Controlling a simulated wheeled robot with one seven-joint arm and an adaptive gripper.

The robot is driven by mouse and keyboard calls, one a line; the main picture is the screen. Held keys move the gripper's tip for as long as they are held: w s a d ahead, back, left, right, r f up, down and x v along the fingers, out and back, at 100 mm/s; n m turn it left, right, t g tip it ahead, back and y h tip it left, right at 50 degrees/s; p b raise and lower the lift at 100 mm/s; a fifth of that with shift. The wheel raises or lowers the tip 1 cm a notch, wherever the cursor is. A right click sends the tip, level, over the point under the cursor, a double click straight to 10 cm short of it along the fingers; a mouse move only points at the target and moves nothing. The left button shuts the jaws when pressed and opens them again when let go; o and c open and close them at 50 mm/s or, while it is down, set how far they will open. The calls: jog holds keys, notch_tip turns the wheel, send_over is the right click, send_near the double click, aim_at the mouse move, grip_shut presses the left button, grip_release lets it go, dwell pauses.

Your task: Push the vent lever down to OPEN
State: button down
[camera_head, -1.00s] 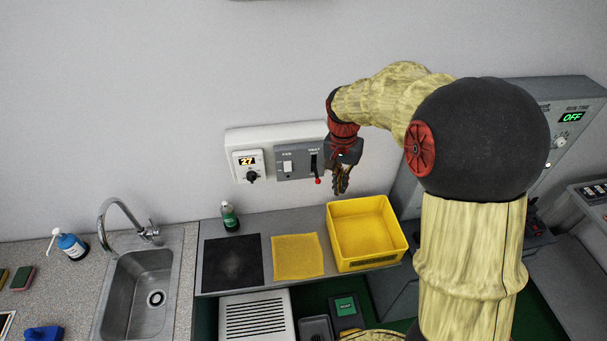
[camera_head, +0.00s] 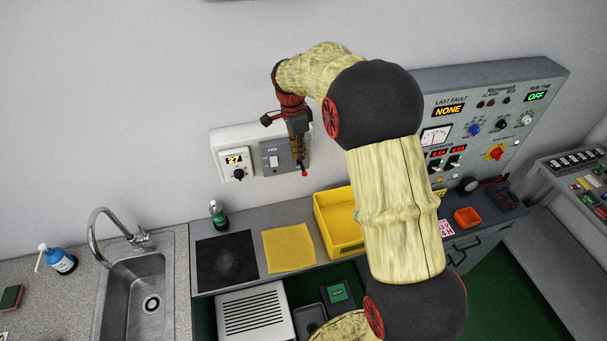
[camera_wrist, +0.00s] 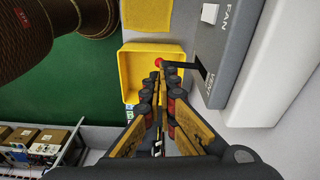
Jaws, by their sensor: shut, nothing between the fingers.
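The vent lever (camera_wrist: 180,65) is a black bar that sticks out from a slot in the grey wall panel (camera_wrist: 222,62) and ends in a red knob. In the head view the red knob (camera_head: 304,173) shows just below my fingertips, and my gripper (camera_head: 301,162) covers most of the lever's slot and label. In the wrist view my gripper (camera_wrist: 160,78) is shut and empty, its fingertips beside the bar close to the red knob. I cannot tell whether they touch. The vent label is partly hidden.
The fan switch (camera_head: 273,161) and a dial with a 27 display (camera_head: 235,160) sit left of the lever. Below are a yellow bin (camera_head: 333,240), a yellow cloth (camera_head: 289,248) and a black mat (camera_head: 227,261). A control console (camera_head: 470,100) stands to the right.

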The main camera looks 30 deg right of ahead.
aim_at(303, 173)
jog(key=shift+f, duration=0.1)
jog(key=shift+d+f+b, duration=0.2)
jog(key=shift+f+b, duration=0.6)
jog(key=shift+f, duration=0.9)
jog(key=shift+d+f+b, duration=0.2)
jog(key=shift+f+b, duration=0.55)
jog(key=shift+f, duration=0.9)
jog(key=shift+f, duration=0.1)
notch_tip(303, 173, down, 2)
jog(key=shift+s+f+b, duration=0.1)
jog(key=shift+f+b, duration=0.05)
jog(key=shift+b, duration=0.75)
jog(key=shift+r, duration=0.2)
jog(key=a, duration=0.1)
jog(key=a+r, duration=0.1)
jog(key=a, duration=0.1)
jog(key=shift+w, duration=0.2)
jog(key=shift+r, duration=0.1)
